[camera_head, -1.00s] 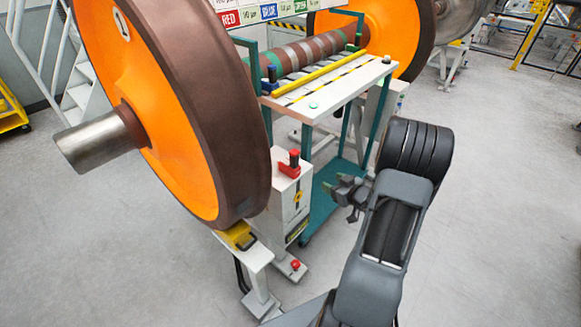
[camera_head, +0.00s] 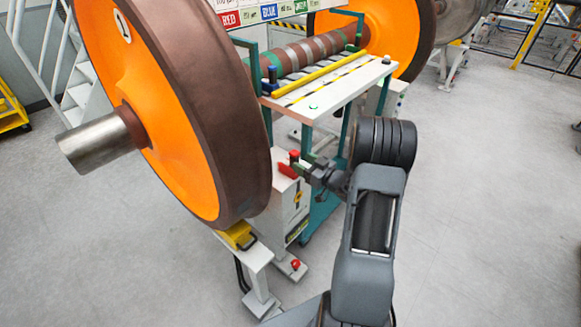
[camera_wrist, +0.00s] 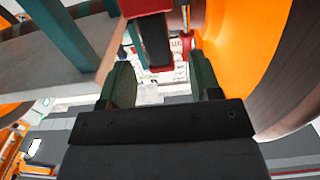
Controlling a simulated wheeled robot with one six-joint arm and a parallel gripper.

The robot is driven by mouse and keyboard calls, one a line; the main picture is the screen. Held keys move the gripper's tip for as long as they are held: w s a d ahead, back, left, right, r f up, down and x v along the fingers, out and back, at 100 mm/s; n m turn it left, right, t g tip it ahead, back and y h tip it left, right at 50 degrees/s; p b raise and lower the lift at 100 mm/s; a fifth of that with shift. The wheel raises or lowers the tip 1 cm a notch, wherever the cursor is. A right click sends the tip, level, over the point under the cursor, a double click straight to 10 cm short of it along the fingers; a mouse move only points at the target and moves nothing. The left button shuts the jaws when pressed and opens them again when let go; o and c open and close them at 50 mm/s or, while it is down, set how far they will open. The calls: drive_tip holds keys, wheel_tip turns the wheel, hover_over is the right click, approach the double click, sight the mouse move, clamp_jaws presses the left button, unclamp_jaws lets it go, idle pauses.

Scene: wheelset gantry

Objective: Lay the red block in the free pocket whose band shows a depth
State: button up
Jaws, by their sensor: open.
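The red block (camera_head: 294,154) stands upright on a white cabinet (camera_head: 288,200) beside the near wheel, with a flat red piece under it. My gripper (camera_head: 305,166) is open and just right of the block; whether they touch cannot be told. In the wrist view, a red and dark part (camera_wrist: 161,52) shows between and beyond the two fingers of my gripper (camera_wrist: 160,80). A banded brown axle (camera_head: 318,47) lies behind a white table top (camera_head: 345,85) with black-striped strips. The pockets and any depth on their bands cannot be made out.
A blue block (camera_head: 272,73) and a green block (camera_head: 352,47) stand at the table's back edge, by a yellow bar (camera_head: 320,72). The large orange wheel (camera_head: 165,120) is close on the left. A sign board (camera_head: 268,11) hangs above. Floor on the right is clear.

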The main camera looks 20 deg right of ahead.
sight(297, 159)
drive_tip(key=shift+p+x, duration=0.45)
drive_tip(key=shift+x, duration=2.2)
clamp_jaws()
